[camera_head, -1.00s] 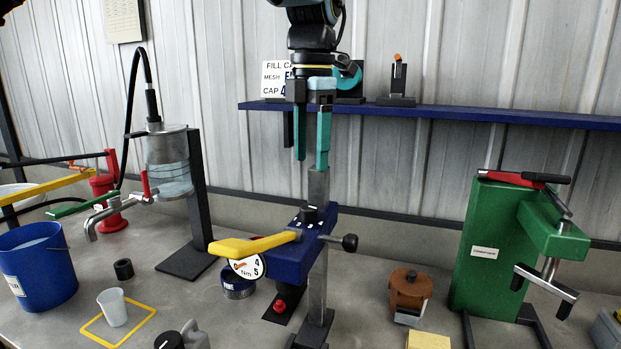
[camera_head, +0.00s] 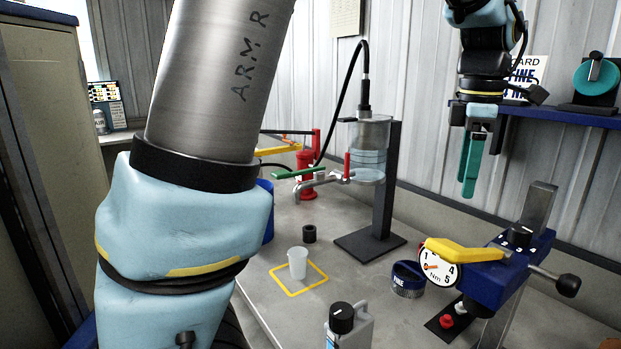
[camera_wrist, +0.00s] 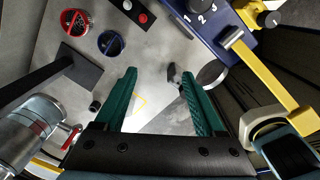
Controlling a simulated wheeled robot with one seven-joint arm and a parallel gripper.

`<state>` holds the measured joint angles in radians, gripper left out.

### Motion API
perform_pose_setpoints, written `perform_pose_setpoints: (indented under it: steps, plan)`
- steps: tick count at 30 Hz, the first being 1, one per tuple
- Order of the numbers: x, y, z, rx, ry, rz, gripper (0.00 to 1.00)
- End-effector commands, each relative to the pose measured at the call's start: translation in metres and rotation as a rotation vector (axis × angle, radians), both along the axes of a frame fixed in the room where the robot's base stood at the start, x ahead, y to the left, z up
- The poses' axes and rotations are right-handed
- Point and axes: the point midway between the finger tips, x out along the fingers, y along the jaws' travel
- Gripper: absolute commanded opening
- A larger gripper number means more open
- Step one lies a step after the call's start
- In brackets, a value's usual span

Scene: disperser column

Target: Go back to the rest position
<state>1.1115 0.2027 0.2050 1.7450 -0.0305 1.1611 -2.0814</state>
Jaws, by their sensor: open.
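My gripper (camera_head: 472,165) hangs at the upper right of the head view, teal fingers pointing down. It is above the bench, left of the blue disperser head (camera_head: 500,278) with its yellow lever (camera_head: 462,251) and round dial (camera_head: 438,265). In the wrist view the two green fingers (camera_wrist: 157,103) stand wide apart with nothing between them but bench far below. The blue head (camera_wrist: 205,22) and yellow lever (camera_wrist: 262,70) show at the upper right there. My gripper touches nothing that I can see.
A clear vessel on a dark stand (camera_head: 384,190) with a hose stands behind. A cup (camera_head: 297,263) sits inside a yellow square outline. A grey bottle (camera_head: 347,326), a blue tin (camera_head: 408,279) and a black ring (camera_head: 309,234) are on the bench. A blue shelf (camera_head: 570,116) runs along the wall.

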Motion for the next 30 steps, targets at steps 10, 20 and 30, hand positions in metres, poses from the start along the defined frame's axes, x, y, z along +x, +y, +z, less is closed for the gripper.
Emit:
perform_pose_setpoints:
  steps: [10, 20, 30]
  plan:
    - [0.066, 0.168, -0.087, 0.008, -0.049, -0.546, 0.72]
    - [0.041, 0.305, -0.151, 0.071, -0.102, -1.059, 0.72]
    - [0.016, 0.346, -0.171, 0.113, -0.115, -1.275, 0.72]
